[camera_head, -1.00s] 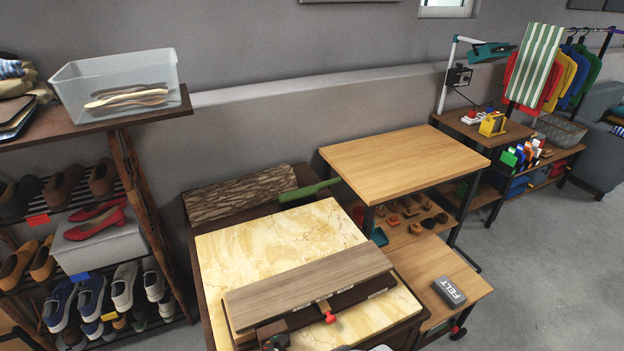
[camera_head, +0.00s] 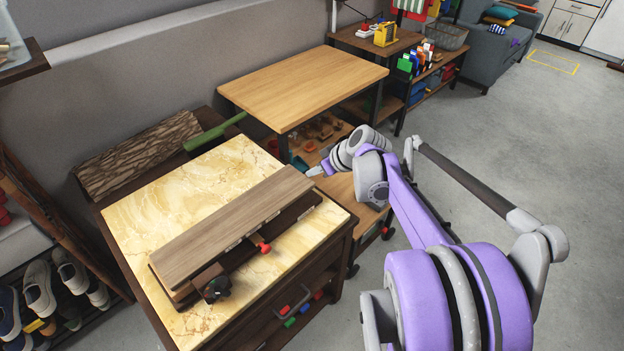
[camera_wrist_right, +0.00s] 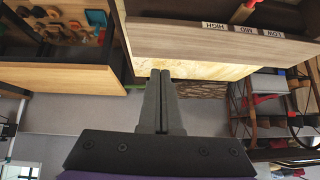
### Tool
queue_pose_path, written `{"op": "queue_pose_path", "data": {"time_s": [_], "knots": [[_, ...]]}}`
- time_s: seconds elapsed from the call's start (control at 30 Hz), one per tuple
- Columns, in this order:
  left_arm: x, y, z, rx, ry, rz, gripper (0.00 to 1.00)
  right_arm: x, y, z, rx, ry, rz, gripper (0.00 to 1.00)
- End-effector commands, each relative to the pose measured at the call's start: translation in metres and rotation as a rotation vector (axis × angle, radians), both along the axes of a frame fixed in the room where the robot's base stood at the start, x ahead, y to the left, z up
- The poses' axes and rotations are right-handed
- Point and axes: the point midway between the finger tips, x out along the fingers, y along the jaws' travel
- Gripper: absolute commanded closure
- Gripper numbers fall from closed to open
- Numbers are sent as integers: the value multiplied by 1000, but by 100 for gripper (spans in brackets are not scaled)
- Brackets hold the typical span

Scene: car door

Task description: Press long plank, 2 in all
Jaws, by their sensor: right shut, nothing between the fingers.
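The long wooden plank (camera_head: 235,222) lies on a dark base on the marble-patterned top (camera_head: 160,215) of a low cabinet. A red knob (camera_head: 264,248) is at its front side and a dark round knob (camera_head: 215,288) at its near-left end. In the right wrist view the plank (camera_wrist_right: 170,42) crosses the top, inverted, with HIGH, MID and LOW labels. My right gripper (camera_head: 315,171) is just past the plank's right end and looks apart from it. Its fingers (camera_wrist_right: 160,75) are together, with nothing between them. My left gripper is out of view.
A bark log (camera_head: 140,155) and a green-handled tool (camera_head: 215,132) lie behind the marble-patterned top. A wooden table (camera_head: 300,85) stands behind, with shelves of small items below it. A shoe rack (camera_head: 60,290) is at left. Open floor (camera_head: 480,170) lies right.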

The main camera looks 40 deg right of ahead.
Motion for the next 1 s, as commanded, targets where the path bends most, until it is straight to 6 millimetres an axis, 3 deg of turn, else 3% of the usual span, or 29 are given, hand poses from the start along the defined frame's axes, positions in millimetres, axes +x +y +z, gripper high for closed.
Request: {"op": "queue_pose_path", "data": {"time_s": [0.03,0.1,0.23,0.67,1.0], "knots": [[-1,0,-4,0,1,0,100,0,-21,-2,-10,-18,-9,100],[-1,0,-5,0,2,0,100,1,-40,-2,-21,-40,-10,100],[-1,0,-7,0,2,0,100,1,-59,-2,-35,-64,-10,100],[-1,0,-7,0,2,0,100,3,-62,-3,-39,-68,-8,100],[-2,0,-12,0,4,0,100,41,-60,-42,-38,-67,-6,100]]}}
